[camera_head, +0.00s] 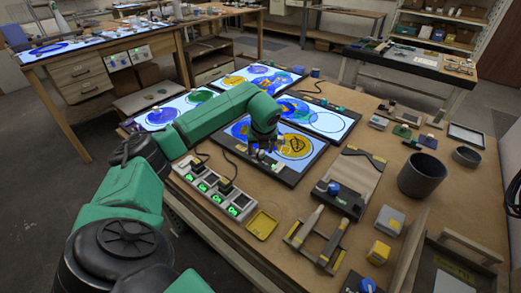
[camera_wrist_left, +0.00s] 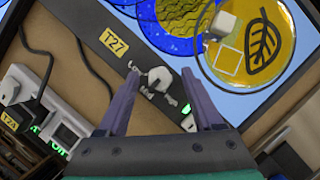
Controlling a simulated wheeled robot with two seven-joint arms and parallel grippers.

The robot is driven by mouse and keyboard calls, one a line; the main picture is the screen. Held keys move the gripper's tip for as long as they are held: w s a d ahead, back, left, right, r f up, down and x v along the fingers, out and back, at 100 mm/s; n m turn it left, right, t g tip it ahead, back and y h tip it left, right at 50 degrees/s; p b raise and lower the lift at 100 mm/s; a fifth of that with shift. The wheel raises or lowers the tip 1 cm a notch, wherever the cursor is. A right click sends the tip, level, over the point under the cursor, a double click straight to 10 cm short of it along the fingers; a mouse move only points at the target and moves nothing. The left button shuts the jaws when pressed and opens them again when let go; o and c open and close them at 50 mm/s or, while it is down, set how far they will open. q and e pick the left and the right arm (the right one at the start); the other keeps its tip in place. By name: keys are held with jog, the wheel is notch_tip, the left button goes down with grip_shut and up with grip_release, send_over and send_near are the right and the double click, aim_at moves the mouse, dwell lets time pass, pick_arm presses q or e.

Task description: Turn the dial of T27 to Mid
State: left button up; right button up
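The T27 panel is a lit light box with blue and yellow glass pieces and a dark frame (camera_head: 290,178). Its yellow T27 label (camera_wrist_left: 113,39) shows in the left wrist view. My left gripper (camera_head: 263,157) is above the near side of the panel. In the left wrist view its fingers (camera_wrist_left: 160,77) are apart, one on each side of the dial; I cannot tell whether they touch it. My right gripper is not in view.
A power strip (camera_head: 212,190) with black plugs and green lights lies left of the panel. A yellow tray (camera_head: 262,224), a dark cup (camera_head: 422,175) and several small tools stand on the near and right table. More lit panels (camera_head: 320,117) lie behind.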

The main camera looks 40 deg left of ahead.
pick_arm(q)
jog(key=b+v, duration=0.2)
jog(key=v, duration=1.2)
jog(key=shift+r, duration=0.25)
